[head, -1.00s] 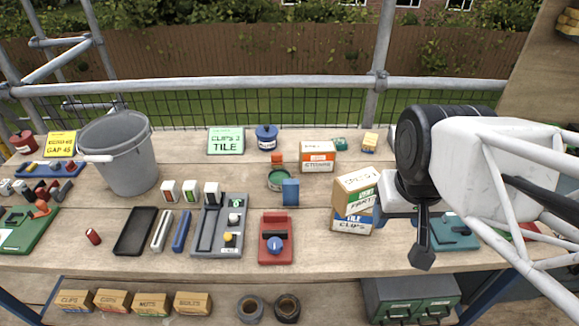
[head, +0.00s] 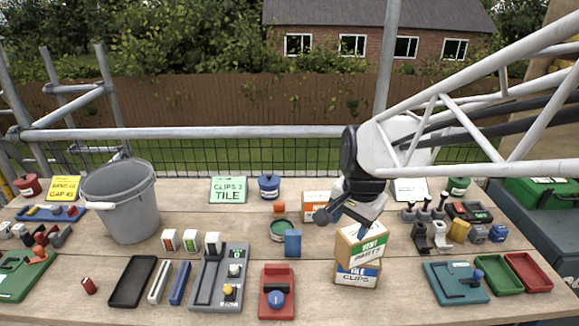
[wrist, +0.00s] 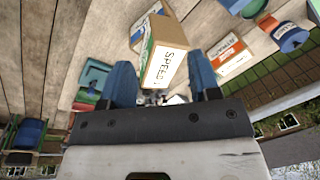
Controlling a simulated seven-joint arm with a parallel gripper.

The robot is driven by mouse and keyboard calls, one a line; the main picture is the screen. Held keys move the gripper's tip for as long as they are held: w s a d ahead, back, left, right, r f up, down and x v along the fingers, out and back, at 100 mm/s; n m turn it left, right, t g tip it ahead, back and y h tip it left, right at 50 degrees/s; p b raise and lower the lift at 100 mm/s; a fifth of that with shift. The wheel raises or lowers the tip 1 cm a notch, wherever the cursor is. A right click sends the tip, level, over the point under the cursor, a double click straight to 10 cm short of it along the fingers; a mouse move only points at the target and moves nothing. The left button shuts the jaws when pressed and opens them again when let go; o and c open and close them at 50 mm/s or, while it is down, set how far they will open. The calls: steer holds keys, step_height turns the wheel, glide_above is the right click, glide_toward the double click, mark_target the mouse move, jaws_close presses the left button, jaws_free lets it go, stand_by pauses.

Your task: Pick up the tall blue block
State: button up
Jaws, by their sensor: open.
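The tall blue block (head: 292,243) stands upright on the bench in the head view, in front of an open green tin (head: 283,230). My gripper (head: 350,210) is to its right and higher, just above the stacked cardboard boxes (head: 357,273). In the wrist view my gripper (wrist: 161,64) has its two blue fingers spread apart, with nothing held between them. A cardboard box top (wrist: 165,67) shows beyond the fingers. I cannot clearly pick out the tall blue block in the wrist view.
The stacked boxes stand close to the block's right. A red tray with a blue knob (head: 277,292) lies in front, a grey tray (head: 217,290) to the left. An orange-and-white box (head: 315,205) and orange piece (head: 279,207) are behind. Bare wood lies between block and boxes.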

steer(key=w+a+f+m, duration=0.5)
steer(key=w, duration=0.4)
steer(key=m+g, duration=0.1)
steer(key=m, duration=0.4)
glide_above(293, 232)
steer(key=d, duration=0.1)
steer(key=shift+y, duration=0.3)
step_height(293, 232, down, 8)
steer(key=shift+f, duration=0.25)
steer(key=shift+a+f, duration=0.15)
steer(key=shift+f, duration=1.1)
steer(key=shift+a+f, duration=0.25)
steer(key=shift+f, duration=1.05)
steer(key=shift+a+f, duration=0.25)
steer(key=shift+f, duration=1.05)
